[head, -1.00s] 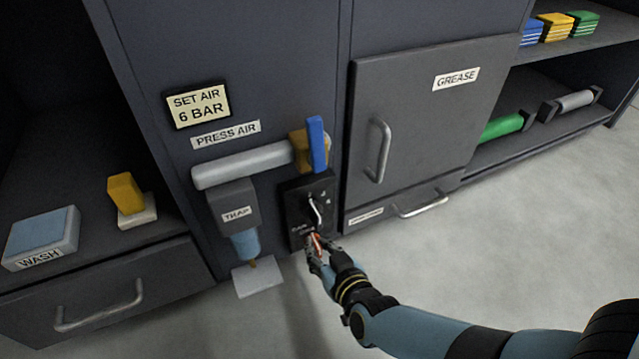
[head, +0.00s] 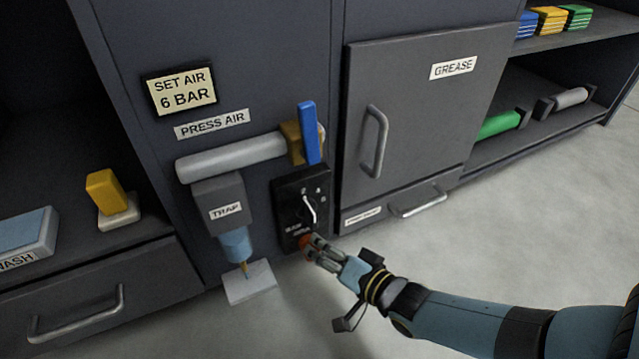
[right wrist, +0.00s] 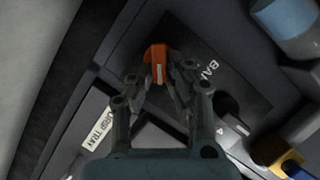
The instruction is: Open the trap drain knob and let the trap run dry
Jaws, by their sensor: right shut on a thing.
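The trap (head: 218,190) is a grey block on the cabinet front, labelled TRAP. A blue bowl (head: 236,246) hangs under it, with a small brass drain knob (head: 244,268) at its bottom. A pale flat pad (head: 250,287) lies on the floor below. My right gripper (head: 312,245) is away to the right of the drain knob, shut on an orange knob (head: 305,240) at the foot of the black gauge panel (head: 288,205). In the right wrist view the orange knob (right wrist: 157,62) sits between the fingertips. My left gripper is not in view.
A grey pipe (head: 230,158) with a blue lever (head: 309,132) runs above the trap and gauge. The GREASE door (head: 425,115) is shut at right. A drawer (head: 80,305) and a shelf with a yellow-handled block (head: 107,192) stand at left. The front floor is clear.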

